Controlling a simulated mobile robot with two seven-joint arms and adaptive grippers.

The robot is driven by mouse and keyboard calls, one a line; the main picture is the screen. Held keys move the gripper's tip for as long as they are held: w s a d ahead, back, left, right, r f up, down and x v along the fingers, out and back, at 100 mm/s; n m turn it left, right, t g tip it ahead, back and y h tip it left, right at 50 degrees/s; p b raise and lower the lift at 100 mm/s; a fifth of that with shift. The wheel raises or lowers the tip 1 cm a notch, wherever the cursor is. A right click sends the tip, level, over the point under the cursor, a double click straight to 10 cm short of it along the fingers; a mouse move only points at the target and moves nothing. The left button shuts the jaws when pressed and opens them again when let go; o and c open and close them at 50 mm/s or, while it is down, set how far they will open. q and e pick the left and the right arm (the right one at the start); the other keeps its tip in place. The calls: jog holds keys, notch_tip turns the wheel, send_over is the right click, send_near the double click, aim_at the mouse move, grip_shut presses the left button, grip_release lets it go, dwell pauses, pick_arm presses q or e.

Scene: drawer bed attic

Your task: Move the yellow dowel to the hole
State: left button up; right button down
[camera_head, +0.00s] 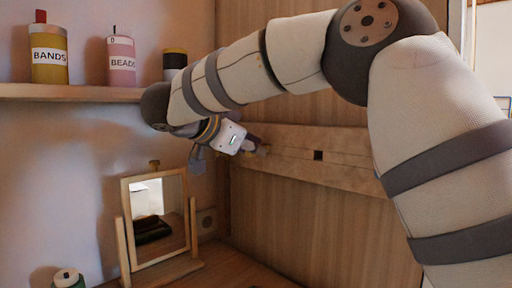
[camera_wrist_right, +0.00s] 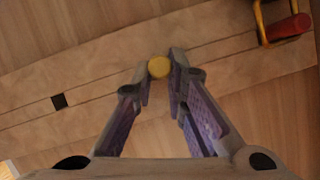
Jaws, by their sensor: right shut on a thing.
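The yellow dowel (camera_wrist_right: 159,67) shows end-on between the two fingertips of my right gripper (camera_wrist_right: 159,70) in the wrist view. The gripper is shut on it. In the head view my right gripper (camera_head: 252,146) is at the wooden board, left of the hole. The square dark hole (camera_head: 318,155) is in the board (camera_head: 350,165); the wrist view also shows the hole (camera_wrist_right: 59,101), left of the dowel. I cannot tell whether the dowel touches the board or sits in it. My left gripper is not in view.
A red cylinder (camera_wrist_right: 289,27) with a yellow frame is at the board's far end in the wrist view. In the head view a shelf (camera_head: 90,92) holds labelled jars, and a tilting mirror (camera_head: 160,215) stands below. The board between dowel and hole looks clear.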

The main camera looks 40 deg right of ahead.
jog(key=shift+s+a, duration=0.15)
jog(key=shift+a, duration=1.25)
jog(key=shift+s+a, duration=0.1)
jog(key=shift+a, duration=1.25)
